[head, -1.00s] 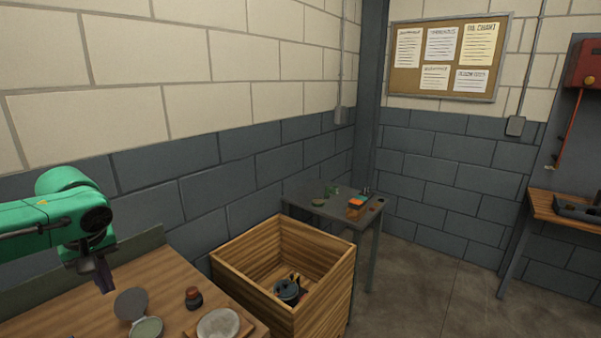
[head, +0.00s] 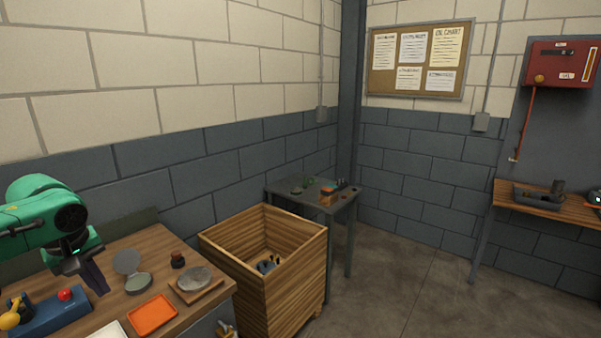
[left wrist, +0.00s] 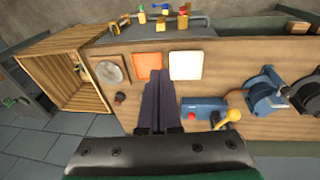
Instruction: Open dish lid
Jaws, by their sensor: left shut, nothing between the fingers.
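A small round dish (head: 138,284) sits on the wooden bench, with its grey-green round lid (head: 127,262) standing up behind it, tilted back and open. My left gripper (head: 97,284) is just left of the dish in the head view, pointing down, shut and empty, apart from the lid. In the left wrist view, the dark fingers of my left gripper (left wrist: 160,90) lie together over the bench, and I cannot make out the dish there. My right gripper is not in view.
The bench (head: 165,245) also holds a dark red-brown knob (head: 178,259), a grey disc on a board (head: 194,279), an orange tray (head: 152,315), a white pad (left wrist: 186,65) and a blue box with a red button (head: 50,312). A wooden crate (head: 300,265) stands right of it.

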